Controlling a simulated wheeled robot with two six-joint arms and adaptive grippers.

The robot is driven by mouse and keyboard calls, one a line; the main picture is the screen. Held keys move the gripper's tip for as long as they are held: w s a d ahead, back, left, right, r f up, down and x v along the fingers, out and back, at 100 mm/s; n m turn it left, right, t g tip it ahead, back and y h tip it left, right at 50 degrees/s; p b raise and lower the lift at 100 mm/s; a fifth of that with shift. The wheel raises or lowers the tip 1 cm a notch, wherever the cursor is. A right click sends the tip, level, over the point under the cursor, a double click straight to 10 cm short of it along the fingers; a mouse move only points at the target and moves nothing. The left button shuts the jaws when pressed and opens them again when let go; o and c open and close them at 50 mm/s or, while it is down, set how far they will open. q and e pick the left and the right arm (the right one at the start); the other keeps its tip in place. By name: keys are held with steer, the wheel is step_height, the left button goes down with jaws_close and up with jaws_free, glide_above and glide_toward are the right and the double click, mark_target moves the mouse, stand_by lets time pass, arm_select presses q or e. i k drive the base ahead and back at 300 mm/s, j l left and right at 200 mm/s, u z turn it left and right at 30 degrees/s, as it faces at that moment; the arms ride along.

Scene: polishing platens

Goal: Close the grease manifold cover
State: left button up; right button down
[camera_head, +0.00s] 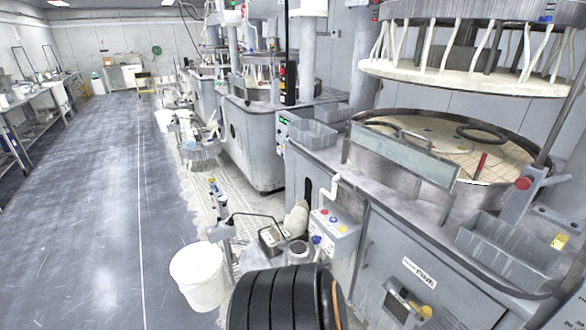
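A small square opening with a metal frame and yellowish parts inside sits low on the grey front of the nearest machine (408,303). I take it to be the grease manifold, but it is small and partly unclear. A plate seems to stand out from its lower edge, and I cannot tell for sure whether this is the cover. Neither of my grippers shows in the head view.
A white bucket (199,278) stands on the floor at the left. Black ribbed rings (280,300) fill the bottom middle, left of the opening. A control box (333,236) with coloured buttons juts from the machine. The aisle floor (85,220) is clear.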

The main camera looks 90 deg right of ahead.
mark_target(350, 203)
steer(key=z, duration=3.25)
